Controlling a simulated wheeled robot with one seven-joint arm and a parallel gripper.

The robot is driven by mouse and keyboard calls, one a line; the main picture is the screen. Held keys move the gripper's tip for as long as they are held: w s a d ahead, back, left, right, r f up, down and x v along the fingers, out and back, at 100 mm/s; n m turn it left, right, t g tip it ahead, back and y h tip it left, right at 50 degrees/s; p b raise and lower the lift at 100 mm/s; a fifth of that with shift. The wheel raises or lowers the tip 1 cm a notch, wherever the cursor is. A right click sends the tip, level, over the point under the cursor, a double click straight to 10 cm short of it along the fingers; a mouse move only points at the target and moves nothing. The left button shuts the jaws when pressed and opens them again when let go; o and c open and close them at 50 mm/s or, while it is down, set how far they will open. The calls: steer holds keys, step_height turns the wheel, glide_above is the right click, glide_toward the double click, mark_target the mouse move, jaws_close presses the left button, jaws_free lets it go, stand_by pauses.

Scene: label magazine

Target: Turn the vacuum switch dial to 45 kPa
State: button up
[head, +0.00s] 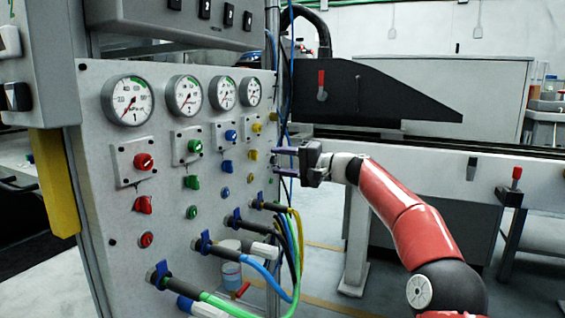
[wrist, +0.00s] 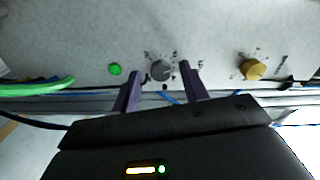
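In the wrist view, a round grey dial (wrist: 161,71) with small marks around it is on the pale panel. Its marks and setting are too small to read, and I cannot confirm its name. My gripper (head: 285,161) is open, with its two purple fingers apart and pointing at the panel's right side in the head view. In the wrist view, the gripper (wrist: 160,74) has one finger to each side of the dial. I see no clear contact. The grey dial cannot be made out in the head view.
The panel (head: 105,185) carries several gauges (head: 128,101) and red, green, blue and yellow knobs. A green button (wrist: 115,69) and a yellow knob (wrist: 253,69) flank the dial. Hoses (head: 292,235) stick out below the gripper. Open floor lies right of the panel.

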steer(key=v, duration=0.7)
steer(key=shift+s+d+b, duration=0.15)
steer(key=shift+d+b, duration=0.2)
